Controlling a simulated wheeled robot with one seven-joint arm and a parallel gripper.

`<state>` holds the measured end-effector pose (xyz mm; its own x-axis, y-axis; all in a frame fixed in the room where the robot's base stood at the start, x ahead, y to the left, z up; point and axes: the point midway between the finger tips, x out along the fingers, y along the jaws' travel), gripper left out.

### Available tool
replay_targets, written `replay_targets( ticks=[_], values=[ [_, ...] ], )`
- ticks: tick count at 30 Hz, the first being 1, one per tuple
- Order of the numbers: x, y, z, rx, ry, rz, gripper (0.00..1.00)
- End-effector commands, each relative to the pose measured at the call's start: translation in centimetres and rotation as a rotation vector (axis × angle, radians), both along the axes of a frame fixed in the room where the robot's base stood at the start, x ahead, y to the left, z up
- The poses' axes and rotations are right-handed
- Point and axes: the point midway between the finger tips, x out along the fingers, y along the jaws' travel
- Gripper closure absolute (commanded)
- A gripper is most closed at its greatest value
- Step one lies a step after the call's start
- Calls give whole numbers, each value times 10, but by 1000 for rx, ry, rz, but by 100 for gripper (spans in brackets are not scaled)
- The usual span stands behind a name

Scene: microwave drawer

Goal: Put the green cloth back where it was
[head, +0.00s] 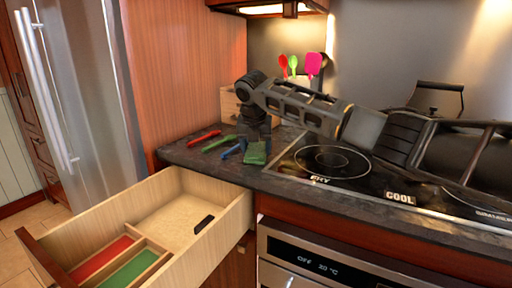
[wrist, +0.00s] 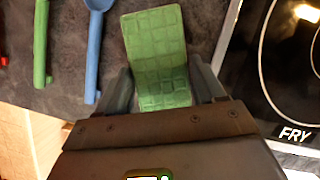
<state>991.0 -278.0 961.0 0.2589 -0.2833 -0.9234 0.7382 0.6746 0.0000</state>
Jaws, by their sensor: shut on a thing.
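The green cloth (head: 256,153) is a small folded piece with a grid pattern. It is between the fingers of my gripper (head: 254,140), at the front of the dark counter just left of the cooktop. In the wrist view the cloth (wrist: 156,55) sticks out beyond the fingers of my gripper (wrist: 165,90), which are closed on its near end. I cannot tell whether the cloth touches the counter. The open drawer (head: 212,237) is below and to the left. It has a red compartment (head: 100,258), a green compartment (head: 131,270) and a larger bare wooden one.
A red utensil (head: 204,136), a green utensil (wrist: 41,45) and a blue utensil (wrist: 93,50) lie on the counter left of my gripper. A black object (head: 204,224) lies in the drawer. The cooktop (head: 330,160) is to the right, with a pot (head: 430,100) behind my arm.

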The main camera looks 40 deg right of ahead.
Motion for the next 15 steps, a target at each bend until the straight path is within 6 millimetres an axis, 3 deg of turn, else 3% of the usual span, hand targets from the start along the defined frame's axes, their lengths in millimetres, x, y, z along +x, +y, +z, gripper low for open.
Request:
replay_targets(
  ticks=[4,5,12,15],
  values=[
    [0,0,-2,1,1,0,56],
    [0,0,-2,0,0,0,29],
    [0,0,-1,0,0,0,6],
    [0,0,-1,0,0,0,6]
  ],
)
